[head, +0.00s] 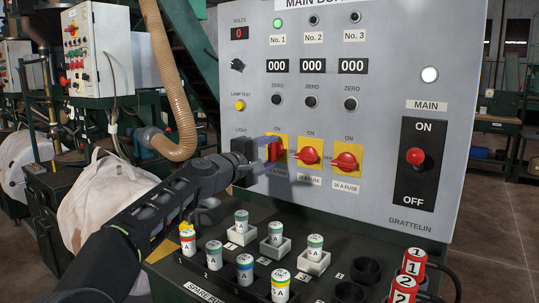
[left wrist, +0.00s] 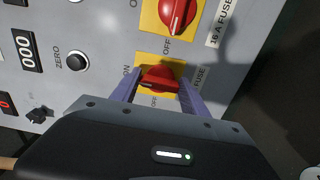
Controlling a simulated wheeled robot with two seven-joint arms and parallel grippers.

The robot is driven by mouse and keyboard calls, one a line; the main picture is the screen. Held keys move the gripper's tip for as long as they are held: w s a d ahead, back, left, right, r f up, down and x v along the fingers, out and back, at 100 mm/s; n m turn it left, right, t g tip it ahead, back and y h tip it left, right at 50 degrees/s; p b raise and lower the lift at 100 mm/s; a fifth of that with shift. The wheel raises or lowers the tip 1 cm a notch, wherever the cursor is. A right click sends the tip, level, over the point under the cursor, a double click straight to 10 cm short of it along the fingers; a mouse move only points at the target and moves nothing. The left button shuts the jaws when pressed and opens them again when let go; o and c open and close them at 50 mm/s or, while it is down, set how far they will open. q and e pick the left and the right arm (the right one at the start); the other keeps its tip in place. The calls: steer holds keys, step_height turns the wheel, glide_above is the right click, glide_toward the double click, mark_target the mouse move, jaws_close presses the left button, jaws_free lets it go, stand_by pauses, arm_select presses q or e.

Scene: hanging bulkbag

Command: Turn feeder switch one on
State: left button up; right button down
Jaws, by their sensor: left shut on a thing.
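Feeder switch one (head: 277,152) is a red knob on a yellow plate on the grey main board, marked ON above. My left gripper (head: 272,150) is shut on this knob, a finger on each side; the grip also shows in the left wrist view (left wrist: 158,80). The knob looks upright, in line with ON, unlike the sideways handles of switch two (head: 309,156) and switch three (head: 346,161). The fingers hide part of the knob and its plate. The No. 1 lamp (head: 278,23) is lit green. My right gripper is not in view.
The black main switch plate (head: 415,165) with a red knob is at the board's right. Below the board, a shelf holds several spare fuses (head: 280,286) and sockets close under my left arm. A corrugated hose (head: 172,80) and a pale bulk bag (head: 100,195) are at the left.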

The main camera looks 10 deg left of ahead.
arm_select(q)
steer(key=shift+f, duration=0.1)
steer(key=o, duration=1.4)
steer(key=shift+s+a, duration=0.2)
steer(key=shift+s, duration=0.2)
steer(key=b+v, duration=0.3)
steer(key=v, duration=0.4)
steer(key=shift+d, duration=0.15)
